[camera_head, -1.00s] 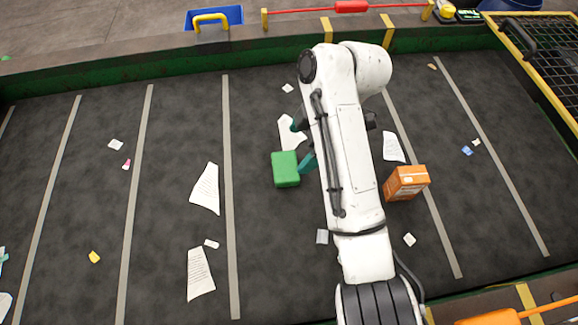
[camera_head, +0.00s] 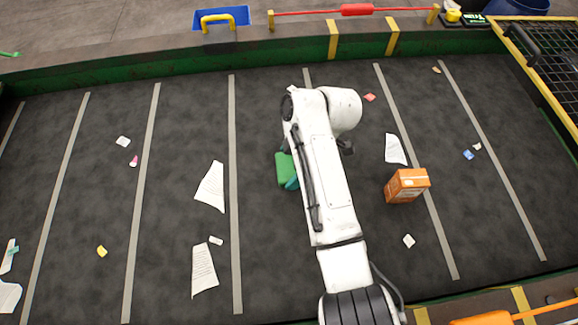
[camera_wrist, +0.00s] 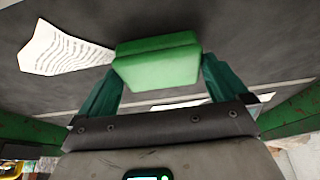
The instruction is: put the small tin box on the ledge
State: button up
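The small tin box looks like the green box (camera_head: 284,168) lying on the dark belt (camera_head: 265,250). My arm partly covers it in the head view. In the wrist view the green box (camera_wrist: 157,65) sits at the far end of my gripper (camera_wrist: 160,80), between its two teal fingers. The fingers stand wide apart, one near each side of the box; I cannot tell whether they touch it. A ledge-like grey rim (camera_head: 290,38) with yellow stripes runs along the belt's far side, above a green wall.
An orange carton (camera_head: 406,186) stands on the belt to the right of my arm. Paper sheets (camera_head: 211,187) and small scraps lie about. A blue bin (camera_head: 221,17) is beyond the rim, and a black mesh crate (camera_head: 545,55) is at the upper right.

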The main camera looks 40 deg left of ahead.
jog(key=c, duration=0.8)
jog(key=shift+r, duration=0.1)
